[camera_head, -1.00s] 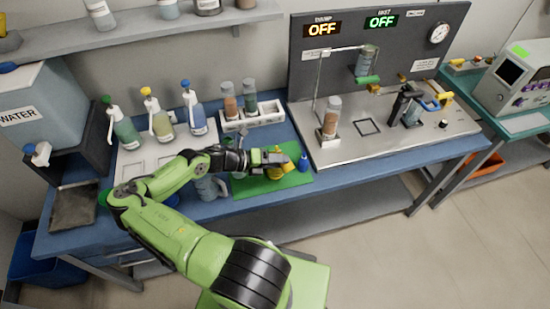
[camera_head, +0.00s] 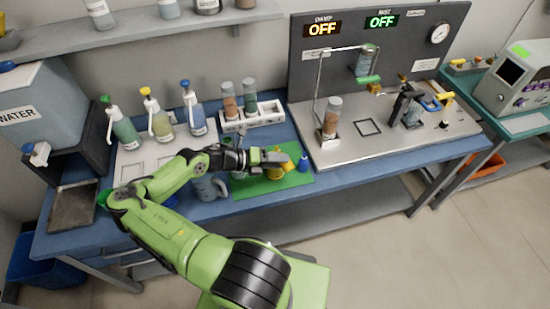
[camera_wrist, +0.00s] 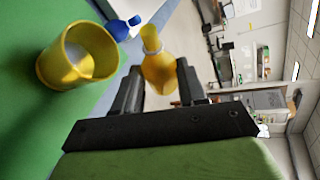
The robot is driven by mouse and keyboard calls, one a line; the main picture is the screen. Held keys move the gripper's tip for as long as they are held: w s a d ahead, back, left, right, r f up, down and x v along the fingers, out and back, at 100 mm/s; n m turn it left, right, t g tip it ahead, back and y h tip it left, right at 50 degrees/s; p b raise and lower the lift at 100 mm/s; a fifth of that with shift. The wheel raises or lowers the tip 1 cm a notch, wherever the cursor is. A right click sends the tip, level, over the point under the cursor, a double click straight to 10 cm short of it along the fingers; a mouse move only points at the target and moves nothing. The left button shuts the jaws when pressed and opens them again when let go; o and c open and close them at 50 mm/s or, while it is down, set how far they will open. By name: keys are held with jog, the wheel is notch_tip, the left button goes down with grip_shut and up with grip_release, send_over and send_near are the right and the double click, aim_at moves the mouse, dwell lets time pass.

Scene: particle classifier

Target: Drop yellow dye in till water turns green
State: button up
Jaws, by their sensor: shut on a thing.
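A yellow dropper bottle (camera_wrist: 158,70) is held between the two fingers of my gripper (camera_wrist: 157,84) in the wrist view. The gripper is shut on it. A yellow open cup (camera_wrist: 75,58) stands on the green mat, to the left of the held bottle in that view and apart from it. Its contents are not clear. A small blue bottle (camera_wrist: 122,28) stands beyond the cup. In the head view my gripper (camera_head: 284,160) is over the green mat (camera_head: 248,188), close above the cup (camera_head: 275,173) and left of the blue bottle (camera_head: 303,164).
A grey-blue mug (camera_head: 208,189) stands left of the mat. Spray bottles (camera_head: 161,122) and a white rack (camera_head: 258,118) with two jars stand behind. A steel station (camera_head: 420,130) with a jar and tubing is to the right, its two displays reading OFF.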

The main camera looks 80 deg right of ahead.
jog(key=shift+r+n+g+b, duration=0.2)
jog(key=shift+n+g+b, duration=0.1)
jog(key=shift+b, duration=0.1)
dwell(1.2)
jog(key=shift+f+n+g+p, duration=0.4)
jog(key=shift+n+g+p, duration=0.1)
jog(key=shift+p, duration=0.55)
dwell(1.3)
jog(key=shift+y, duration=0.3)
